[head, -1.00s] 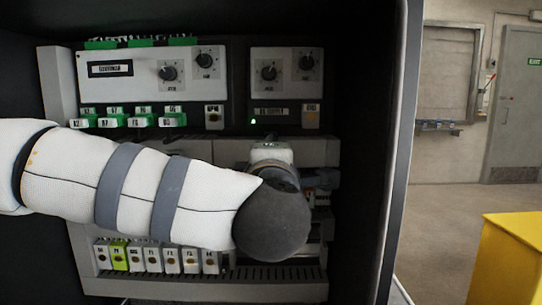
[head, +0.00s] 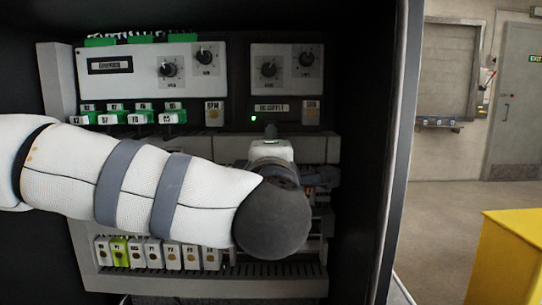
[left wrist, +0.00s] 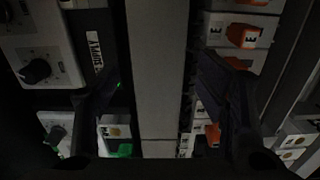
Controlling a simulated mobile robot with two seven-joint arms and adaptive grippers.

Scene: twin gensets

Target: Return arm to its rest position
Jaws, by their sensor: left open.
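My left arm (head: 140,190) comes in from the left across the front of an open cabinet's control panel. It has a white padded sleeve with grey bands and a dark round end. In the head view the gripper is mostly hidden behind that end; only a small dark piece shows just below the panel's green light. In the left wrist view my left gripper (left wrist: 160,65) has its two dark fingers spread, with nothing held between them. A pale grey channel (left wrist: 155,40) lies behind the gap. My right gripper is in neither view.
The panel has black knobs (head: 168,70), green terminals (head: 130,39) and a lower row of labelled modules (head: 155,254). Orange-fronted modules (left wrist: 243,36) show beside the channel. The dark cabinet side wall (head: 375,150) bounds the right. A yellow box (head: 510,260) stands outside.

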